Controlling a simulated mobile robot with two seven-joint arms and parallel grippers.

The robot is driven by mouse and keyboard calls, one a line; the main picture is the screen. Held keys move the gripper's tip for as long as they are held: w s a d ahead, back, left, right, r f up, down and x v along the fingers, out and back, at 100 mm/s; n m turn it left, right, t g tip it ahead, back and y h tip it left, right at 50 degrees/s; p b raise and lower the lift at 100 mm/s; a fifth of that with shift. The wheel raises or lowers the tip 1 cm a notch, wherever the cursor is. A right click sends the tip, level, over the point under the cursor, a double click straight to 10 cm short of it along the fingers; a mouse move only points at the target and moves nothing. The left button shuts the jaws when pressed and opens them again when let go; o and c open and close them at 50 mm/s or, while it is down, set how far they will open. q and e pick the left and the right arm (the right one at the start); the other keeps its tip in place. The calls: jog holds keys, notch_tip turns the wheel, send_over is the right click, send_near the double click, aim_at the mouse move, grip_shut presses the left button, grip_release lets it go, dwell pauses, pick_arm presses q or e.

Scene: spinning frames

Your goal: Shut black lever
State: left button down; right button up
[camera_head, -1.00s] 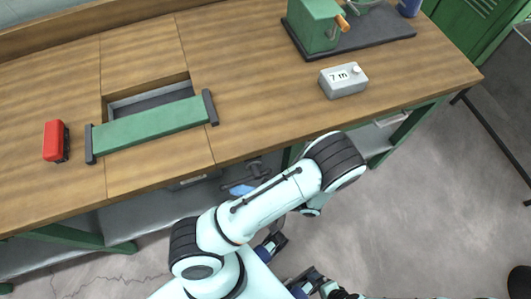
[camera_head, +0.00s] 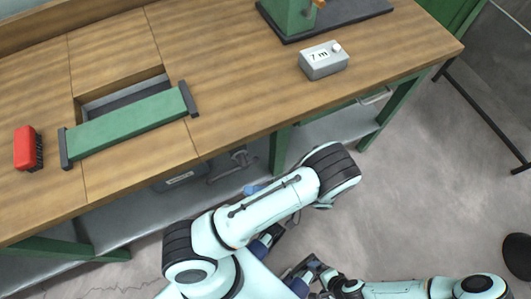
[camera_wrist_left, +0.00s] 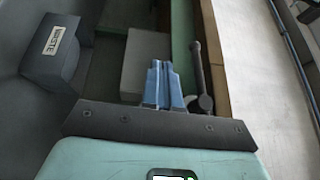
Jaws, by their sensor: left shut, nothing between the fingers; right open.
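A black lever (camera_wrist_left: 198,72) with a round knob on its end stands upright in the left wrist view, next to a green post. In the head view, a dark lever-like part (camera_head: 235,164) shows below the workbench's front edge, probably the same thing. My left gripper (camera_wrist_left: 165,75) has its blue fingers together and empty, left of the lever with a small gap in the picture. Its blue tip (camera_head: 254,188) peeks out behind my left arm in the head view. My right gripper (camera_head: 283,262) is open and empty at the bottom middle, with its fingers spread.
A dark bin labelled WASTE (camera_wrist_left: 52,50) and a grey block (camera_wrist_left: 146,62) lie left of the lever. The wooden workbench (camera_head: 235,100) carries a red brush (camera_head: 28,148), a grey box (camera_head: 323,60) and a green machine (camera_head: 287,15). Open floor lies to the right.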

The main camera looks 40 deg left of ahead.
pick_arm(q)
jog(key=v, duration=0.3)
jog(key=shift+d+f, duration=0.2)
jog(key=shift+d, duration=0.05)
dwell(0.4)
